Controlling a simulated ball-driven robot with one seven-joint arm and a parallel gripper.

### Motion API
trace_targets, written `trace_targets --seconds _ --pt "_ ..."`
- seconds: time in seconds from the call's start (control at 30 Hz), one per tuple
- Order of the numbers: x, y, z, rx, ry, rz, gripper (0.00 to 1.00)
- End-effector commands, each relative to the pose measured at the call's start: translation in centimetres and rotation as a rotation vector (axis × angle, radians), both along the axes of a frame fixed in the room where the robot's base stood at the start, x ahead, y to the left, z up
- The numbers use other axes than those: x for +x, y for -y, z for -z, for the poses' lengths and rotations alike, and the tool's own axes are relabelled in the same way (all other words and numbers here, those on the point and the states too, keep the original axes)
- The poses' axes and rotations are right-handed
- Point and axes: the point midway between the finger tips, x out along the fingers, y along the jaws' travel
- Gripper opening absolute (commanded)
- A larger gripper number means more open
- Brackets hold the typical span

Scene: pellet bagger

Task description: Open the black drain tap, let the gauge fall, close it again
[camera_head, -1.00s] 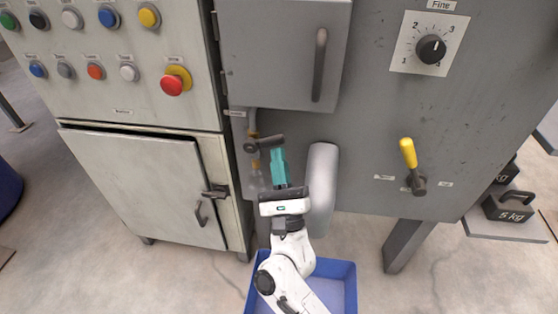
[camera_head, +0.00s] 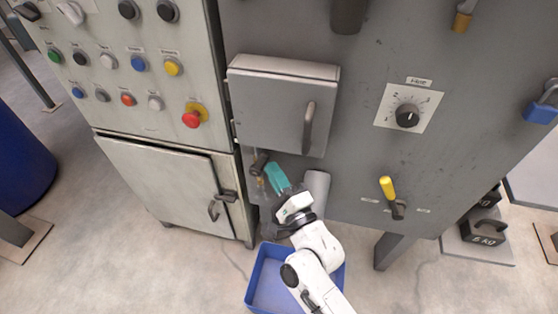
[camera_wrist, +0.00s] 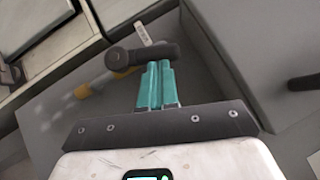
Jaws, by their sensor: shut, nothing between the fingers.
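The black drain tap (camera_head: 259,163) sits on brass pipework below the small grey door, left of the grey cylinder. In the wrist view its black bar handle (camera_wrist: 145,55) runs sideways from a round hub, with brass fittings (camera_wrist: 82,91) below and to the left. My gripper (camera_head: 271,168) has teal fingers. They are shut and empty, right beside the handle. In the wrist view my fingertips (camera_wrist: 158,66) overlap the handle's right part; I cannot tell whether they touch it. I cannot make out a gauge.
A blue bin (camera_head: 261,280) stands on the floor below my arm. A grey cylinder (camera_head: 316,190) hangs just right of my gripper. The small door (camera_head: 275,110) overhangs the tap.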

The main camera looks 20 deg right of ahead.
Motion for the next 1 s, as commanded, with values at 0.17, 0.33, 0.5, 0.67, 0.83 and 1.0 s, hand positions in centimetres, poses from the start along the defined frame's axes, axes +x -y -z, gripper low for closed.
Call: trace_targets --seconds 0.17,0.33,0.5,0.67,0.83,1.0 --pt "0.19 -0.25 -0.98 -0.065 -0.048 0.0 0.0" --pt "0.34 -0.37 -1.21 -0.112 -0.082 0.0 0.0" --pt "0.47 -0.48 -1.28 -0.152 -0.11 0.002 0.0" --pt "0.55 -0.61 -1.32 -0.177 -0.129 0.002 0.0" --pt "0.63 -0.68 -1.42 -0.199 -0.144 0.002 0.0" --pt "0.68 -0.99 -1.5 -0.212 -0.152 -0.002 0.0"
